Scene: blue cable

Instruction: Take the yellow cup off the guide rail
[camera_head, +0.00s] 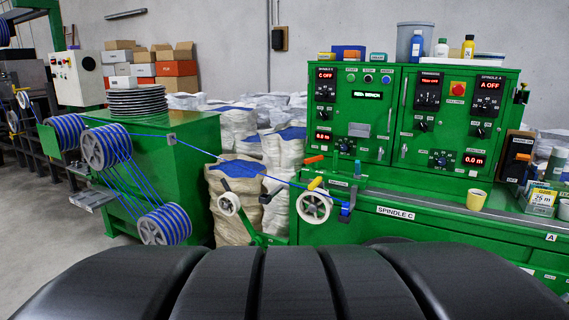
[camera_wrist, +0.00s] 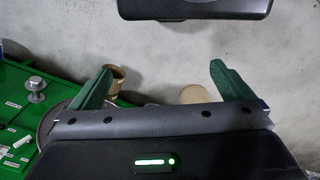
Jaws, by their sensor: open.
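The yellow cup (camera_head: 476,199) is a small pale-yellow cup standing upright on the grey guide rail (camera_head: 423,200) of the green machine, at the right in the head view. My gripper (camera_wrist: 160,84) shows only in the wrist view. Its two green fingers are wide apart with nothing between them. It is over the concrete floor beside a green machine part, away from the cup. I cannot make out the yellow cup in the wrist view.
A yellow-labelled box (camera_head: 541,202) and bottles stand right of the cup. The green control cabinet (camera_head: 395,125) rises behind the rail. A blue cable (camera_head: 235,160) runs from the spools on the left to a guide wheel (camera_head: 314,207). White sacks stand behind.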

